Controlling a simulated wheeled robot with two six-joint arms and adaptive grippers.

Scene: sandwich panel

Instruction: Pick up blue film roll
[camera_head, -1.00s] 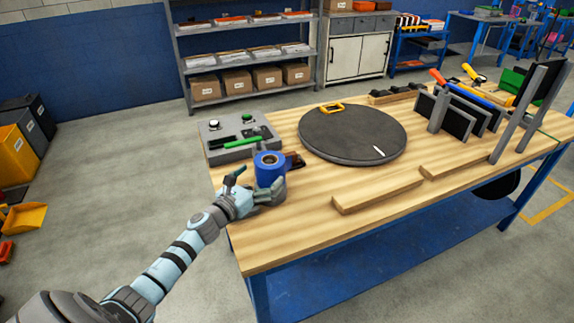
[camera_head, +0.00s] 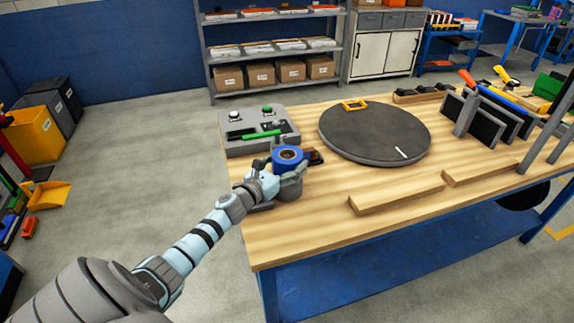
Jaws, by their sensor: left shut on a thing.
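The blue film roll (camera_head: 288,156) is at the left end of the wooden workbench, upright, with its round top and centre core showing. My left gripper (camera_head: 287,179) is shut on the roll, with its fingers around the lower part of it. The fingers hide the roll's lower side, and I cannot tell whether it touches the bench top. My right gripper does not show in this view.
A round dark turntable (camera_head: 375,134) and wooden strips (camera_head: 397,197) lie further right. The front left bench top is clear.

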